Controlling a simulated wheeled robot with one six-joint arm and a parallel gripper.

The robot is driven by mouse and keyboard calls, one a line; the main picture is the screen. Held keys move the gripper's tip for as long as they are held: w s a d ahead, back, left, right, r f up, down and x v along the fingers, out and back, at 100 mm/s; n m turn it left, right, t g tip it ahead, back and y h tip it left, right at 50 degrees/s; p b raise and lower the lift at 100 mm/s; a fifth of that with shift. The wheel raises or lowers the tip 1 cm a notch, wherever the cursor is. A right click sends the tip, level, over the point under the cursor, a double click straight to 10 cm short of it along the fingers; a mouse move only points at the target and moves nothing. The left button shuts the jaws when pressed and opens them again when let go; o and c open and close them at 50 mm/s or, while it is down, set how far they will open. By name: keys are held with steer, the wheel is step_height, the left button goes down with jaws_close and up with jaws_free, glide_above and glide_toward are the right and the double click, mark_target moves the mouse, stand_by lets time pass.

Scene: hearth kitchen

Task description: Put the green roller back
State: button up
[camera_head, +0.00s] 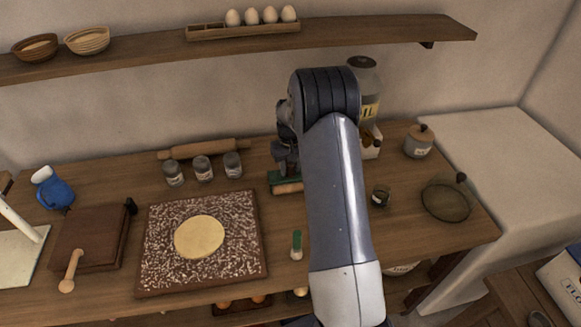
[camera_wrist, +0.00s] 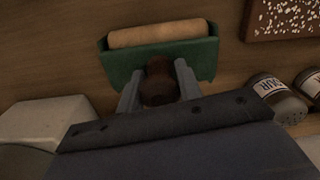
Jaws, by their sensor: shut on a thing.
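The green roller (camera_head: 286,187) has a green body with a pale wooden cylinder along it. It is at the back middle of the wooden table, partly hidden by my arm. In the wrist view the green roller (camera_wrist: 121,63) lies across the top, with a dark brown knob (camera_wrist: 158,85) between the fingers. My gripper (camera_wrist: 158,80) is shut on this knob. In the head view my gripper (camera_head: 285,160) is above the roller and mostly hidden. I cannot tell whether the roller touches the table.
Three jars (camera_head: 202,168) and a rolling pin (camera_head: 203,149) stand left of the roller. A speckled board (camera_head: 160,270) with dough (camera_head: 199,237) lies in front left. A small green-handled tool (camera_head: 296,244) is near the front. A tall oil container (camera_head: 366,80) is behind my arm. A shelf (camera_head: 140,55) runs above.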

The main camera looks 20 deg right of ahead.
steer(key=shift+s+f, duration=0.2)
steer(key=shift+f, duration=0.35)
jaws_close()
steer(key=o, duration=0.9)
jaws_free()
steer(key=shift+s+a+f, duration=0.1)
steer(key=shift+o, duration=1.1)
steer(key=r, duration=0.9)
steer(key=r+b, duration=0.1)
steer(key=r, duration=0.3)
steer(key=shift+w+r, duration=0.25)
steer(key=shift+r, duration=0.05)
